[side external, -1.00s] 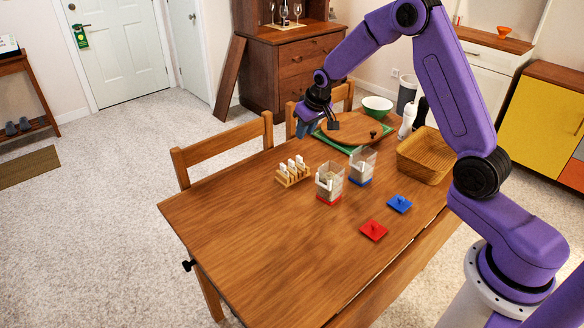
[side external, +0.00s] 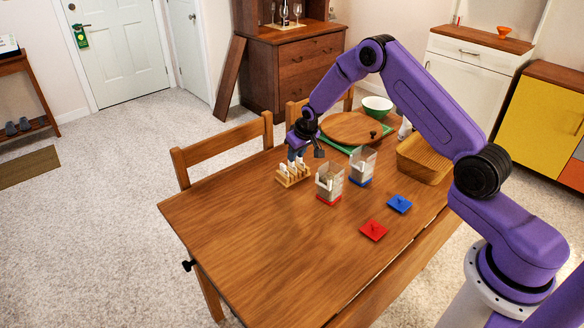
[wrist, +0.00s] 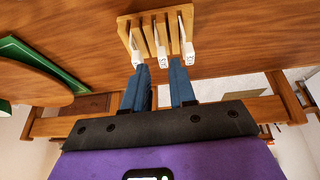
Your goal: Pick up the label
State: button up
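Small white labels stand upright in a slotted wooden rack (side external: 293,180) on the table; the rack also shows at the top of the wrist view (wrist: 175,20). In the wrist view I see a left label (wrist: 137,58), a middle label (wrist: 162,57) and a right label (wrist: 189,54), with dark marks too small to read surely. My gripper (wrist: 160,72) is open, its two blue fingers apart and pointing at the rack. The middle label lines up with the gap. In the side view my gripper (side external: 297,155) is just above the rack; its fingers partly hide the labels' tops.
Two clear containers, one red-based (side external: 329,183) and one blue-based (side external: 362,166), stand right of the rack. A red lid (side external: 373,230) and blue lid (side external: 400,204) lie nearer. The table's left is clear.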

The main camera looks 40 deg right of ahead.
aim_at(291, 168)
jog(key=shift+x, duration=2.6)
jog(key=shift+w+a+r, duration=0.1)
jog(key=shift+w+a, duration=0.1)
grip_shut()
